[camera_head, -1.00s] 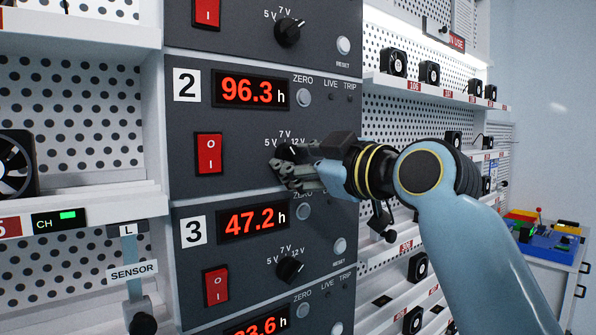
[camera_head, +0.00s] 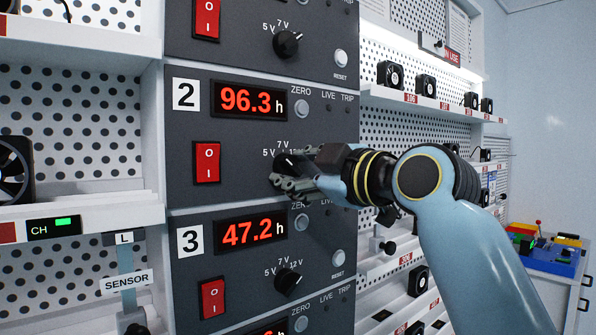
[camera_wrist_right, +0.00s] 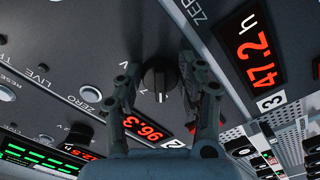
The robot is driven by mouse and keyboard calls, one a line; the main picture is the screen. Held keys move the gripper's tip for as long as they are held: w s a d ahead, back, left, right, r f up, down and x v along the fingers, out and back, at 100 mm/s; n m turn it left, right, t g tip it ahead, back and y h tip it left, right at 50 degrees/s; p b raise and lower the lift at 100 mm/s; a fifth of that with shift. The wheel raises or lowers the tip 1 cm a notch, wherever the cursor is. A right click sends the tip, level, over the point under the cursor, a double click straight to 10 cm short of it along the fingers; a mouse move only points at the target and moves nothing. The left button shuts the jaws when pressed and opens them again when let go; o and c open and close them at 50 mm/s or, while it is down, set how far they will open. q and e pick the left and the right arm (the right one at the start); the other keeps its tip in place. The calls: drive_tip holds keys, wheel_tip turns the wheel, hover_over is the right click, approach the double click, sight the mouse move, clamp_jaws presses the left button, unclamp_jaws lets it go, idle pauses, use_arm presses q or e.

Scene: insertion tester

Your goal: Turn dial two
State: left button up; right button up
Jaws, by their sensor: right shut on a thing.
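Dial two (camera_head: 284,163) is a black knob on the grey panel unit marked 2, whose red display (camera_head: 249,101) reads 96.3 h. My right gripper (camera_head: 287,180) is at this dial with its fingers closed around it; they hide much of the knob and part of its scale in the head view. In the right wrist view the dial (camera_wrist_right: 158,80) sits between the two fingers of the right gripper (camera_wrist_right: 160,88), with a pale pointer mark on its lower side. My left gripper is not in view.
Red rocker switch (camera_head: 206,162) is left of the dial. Unit 3's dial (camera_head: 288,281) is below and another dial (camera_head: 287,43) above. Shelves with small fans (camera_head: 390,75) stand right; a sensor holder (camera_head: 127,287) stands lower left.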

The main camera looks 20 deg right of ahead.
drive_tip(key=o, duration=1.1)
drive_tip(key=v, duration=0.7)
drive_tip(key=shift+s+d, duration=0.1)
drive_tip(key=shift+s, duration=0.1)
